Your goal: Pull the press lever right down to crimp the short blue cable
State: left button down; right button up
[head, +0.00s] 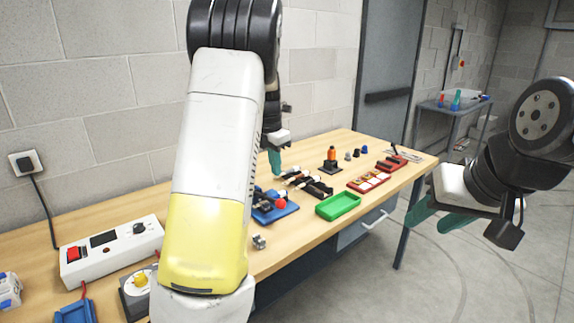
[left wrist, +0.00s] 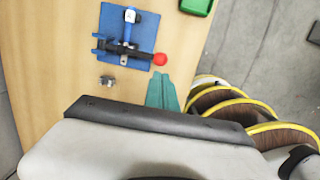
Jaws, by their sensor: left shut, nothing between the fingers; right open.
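The press (head: 285,213) stands on a blue base on the bench, partly hidden behind my left arm in the head view. It also shows in the left wrist view (left wrist: 145,36), with its lever ending in a red knob (left wrist: 160,59) past the base's edge. The knob (head: 281,204) looks low in the head view, but its exact height is hard to tell. My left gripper (left wrist: 163,76) is shut and empty, its green fingers just beside the knob, apart from it in the picture. My right gripper (head: 436,214) is open and empty off the bench's front. I cannot make out the short blue cable.
A small metal piece (left wrist: 106,81) lies by the press. A white power box (head: 112,250) stands at left. The floor in front of the bench is clear.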

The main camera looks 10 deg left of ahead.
aim_at(280, 200)
pick_arm(q)
jog(key=f, duration=0.3)
jog(key=w+f, duration=0.1)
jog(key=f, duration=0.6)
jog(key=shift+w+d+f, duration=0.1)
jog(key=shift+w+d, duration=0.1)
jog(key=shift+w, duration=0.05)
